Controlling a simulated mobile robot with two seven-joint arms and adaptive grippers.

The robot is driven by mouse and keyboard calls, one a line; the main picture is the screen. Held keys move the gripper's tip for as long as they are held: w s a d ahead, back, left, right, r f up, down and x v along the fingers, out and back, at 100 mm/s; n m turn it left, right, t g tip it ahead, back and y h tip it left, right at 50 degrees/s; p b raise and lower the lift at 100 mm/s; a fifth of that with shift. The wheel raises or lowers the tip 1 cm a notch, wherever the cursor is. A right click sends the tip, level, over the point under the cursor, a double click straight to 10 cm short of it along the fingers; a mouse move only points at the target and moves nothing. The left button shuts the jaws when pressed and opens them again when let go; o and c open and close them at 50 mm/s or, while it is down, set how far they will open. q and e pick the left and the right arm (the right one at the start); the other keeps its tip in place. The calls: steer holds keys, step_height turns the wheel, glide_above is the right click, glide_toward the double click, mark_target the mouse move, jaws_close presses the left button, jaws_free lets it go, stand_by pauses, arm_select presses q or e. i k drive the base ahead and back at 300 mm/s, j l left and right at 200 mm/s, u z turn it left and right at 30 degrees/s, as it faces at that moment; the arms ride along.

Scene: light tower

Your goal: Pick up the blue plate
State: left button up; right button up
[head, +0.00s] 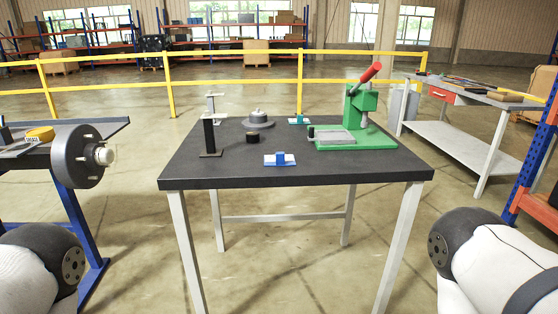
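A darker blue block (281,158) stands up from the plate's centre. Parts of my two arms show at the lower left and lower right corners, well short of the table. Neither gripper is in view.
On the table stand a black post (208,136), a grey round part (259,117), a black cylinder (253,136), a teal piece (299,120) and a green press (357,115). A workbench (470,137) stands right. A yellow railing (225,53) runs behind.

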mark_target(280, 159)
steer(key=i+j+z, duration=0.2)
steer(key=i, duration=0.2)
steer(key=i+j+z, duration=0.2)
steer(key=i, duration=0.2)
